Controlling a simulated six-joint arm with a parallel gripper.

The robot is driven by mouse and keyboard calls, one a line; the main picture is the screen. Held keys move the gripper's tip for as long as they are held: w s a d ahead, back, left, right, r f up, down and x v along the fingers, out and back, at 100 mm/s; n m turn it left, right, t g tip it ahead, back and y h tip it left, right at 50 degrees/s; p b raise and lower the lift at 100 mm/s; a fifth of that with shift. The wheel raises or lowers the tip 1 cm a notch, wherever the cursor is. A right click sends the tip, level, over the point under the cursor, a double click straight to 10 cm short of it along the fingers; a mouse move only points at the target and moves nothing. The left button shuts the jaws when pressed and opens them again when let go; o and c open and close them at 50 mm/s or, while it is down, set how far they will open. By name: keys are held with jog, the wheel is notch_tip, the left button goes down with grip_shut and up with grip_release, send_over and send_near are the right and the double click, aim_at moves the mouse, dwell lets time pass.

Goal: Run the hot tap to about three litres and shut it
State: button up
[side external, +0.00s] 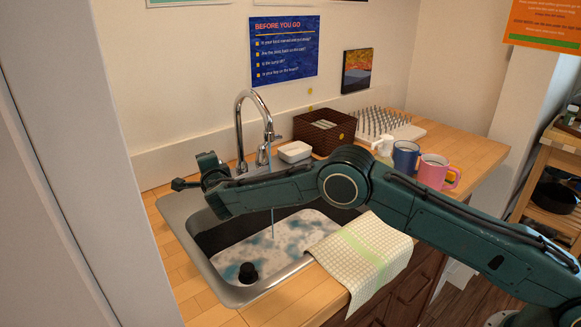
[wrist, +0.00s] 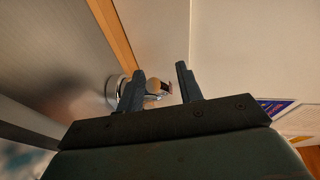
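The chrome tap (side external: 241,115) rises behind the sink (side external: 171,218), its spout arching to the right. A thin bluish stream (side external: 272,228) shows below my arm, falling to a white and blue-grey patchy surface (side external: 290,233) in the sink. I cannot read its volume. My gripper (side external: 190,172) is left of the tap's base in the side view. In the wrist view my gripper (wrist: 160,70) has its fingers apart. A small rounded tap part (wrist: 157,87) with a dark red mark shows between them; contact is unclear. My arm hides part of the sink.
A checked towel (side external: 362,255) hangs over the front edge. A white soap dish (side external: 294,152), brown basket (side external: 324,132), drying rack (side external: 385,125), blue mug (side external: 405,156) and pink mug (side external: 433,172) stand to the right.

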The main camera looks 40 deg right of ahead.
jog(key=shift+w+d, duration=0.15)
jog(key=shift+w, duration=0.25)
jog(key=shift+c, duration=0.3)
grip_shut()
jog(key=shift+s+d+n+y, duration=0.1)
jog(key=shift+n+y, duration=0.4)
jog(key=shift+y, duration=0.2)
jog(key=shift+s+d+n+y, duration=0.1)
jog(key=shift+s+n+y, duration=0.1)
jog(key=shift+n+y, duration=0.55)
jog(key=shift+s+d+n+y, duration=0.15)
jog(key=shift+n+y, duration=0.3)
jog(key=shift+y, duration=0.45)
jog(key=shift+s+d+n+y, duration=0.1)
jog(key=shift+s+n+y, duration=0.15)
jog(key=shift+n+y, duration=0.5)
jog(key=shift+a, duration=0.1)
jog(key=shift+f, duration=0.1)
